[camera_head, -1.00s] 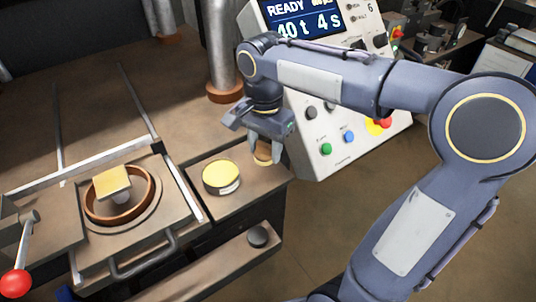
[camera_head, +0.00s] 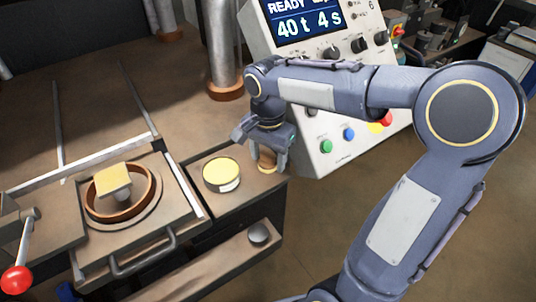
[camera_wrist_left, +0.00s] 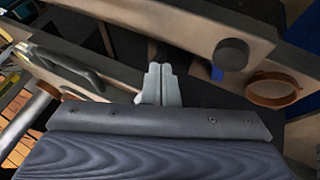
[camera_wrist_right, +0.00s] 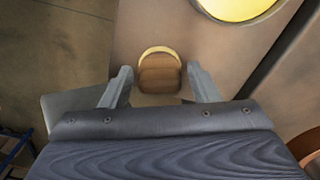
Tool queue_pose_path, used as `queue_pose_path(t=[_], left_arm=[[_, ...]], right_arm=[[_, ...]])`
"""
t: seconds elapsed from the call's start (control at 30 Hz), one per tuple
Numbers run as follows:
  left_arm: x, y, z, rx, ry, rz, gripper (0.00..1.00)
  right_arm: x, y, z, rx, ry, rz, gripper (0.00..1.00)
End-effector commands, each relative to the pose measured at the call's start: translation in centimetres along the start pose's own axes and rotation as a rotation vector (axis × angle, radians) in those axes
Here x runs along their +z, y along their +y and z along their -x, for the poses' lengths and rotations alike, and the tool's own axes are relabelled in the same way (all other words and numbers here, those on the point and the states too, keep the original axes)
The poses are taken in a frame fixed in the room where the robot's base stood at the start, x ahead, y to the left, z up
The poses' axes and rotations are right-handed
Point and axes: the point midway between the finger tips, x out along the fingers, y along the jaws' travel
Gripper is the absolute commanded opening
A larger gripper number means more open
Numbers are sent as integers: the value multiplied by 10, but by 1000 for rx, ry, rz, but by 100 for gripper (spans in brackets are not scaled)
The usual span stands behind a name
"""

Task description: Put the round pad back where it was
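A small round piece with a wooden grip and pale rim, apparently the round pad (camera_wrist_right: 160,72), stands upright on the side shelf; it also shows in the head view (camera_head: 267,158), partly hidden by my gripper. My right gripper (camera_wrist_right: 163,84) is open above it, with one finger on each side and gaps between fingers and wood. My right gripper also shows in the head view (camera_head: 268,160). My left gripper (camera_wrist_left: 158,68) has its fingertips together, with nothing seen between them; it is outside the head view.
A round tin with a yellow top (camera_head: 221,175) stands left of the pad on the shelf. The control panel (camera_head: 340,110) rises close behind my right gripper. A grey knob (camera_head: 258,233) is on the lower ledge.

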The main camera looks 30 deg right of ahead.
Motion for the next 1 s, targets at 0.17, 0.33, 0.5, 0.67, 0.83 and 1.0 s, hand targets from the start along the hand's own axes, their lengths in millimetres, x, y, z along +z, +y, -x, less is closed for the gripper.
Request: queue_pose_path(t=[0.17, 0.33, 0.5, 0.67, 0.83, 1.0], left_arm=[[0, 0, 0, 0, 0, 0, 0], [-1, 0, 1, 0, 0, 0, 0], [-1, 1, 2, 0, 0, 0, 0], [-1, 1, 2, 0, 0, 0, 0], [-2, 2, 4, 0, 0, 0, 0], [-2, 2, 5, 0, 0, 0, 0]], right_arm=[[0, 0, 0, 0, 0, 0, 64], [0, 0, 2, 0, 0, 0, 64], [0, -1, 17, -4, 2, 0, 64], [0, -1, 50, -5, 3, 0, 64], [0, -1, 87, -5, 2, 0, 64], [0, -1, 113, -2, 1, 0, 64]])
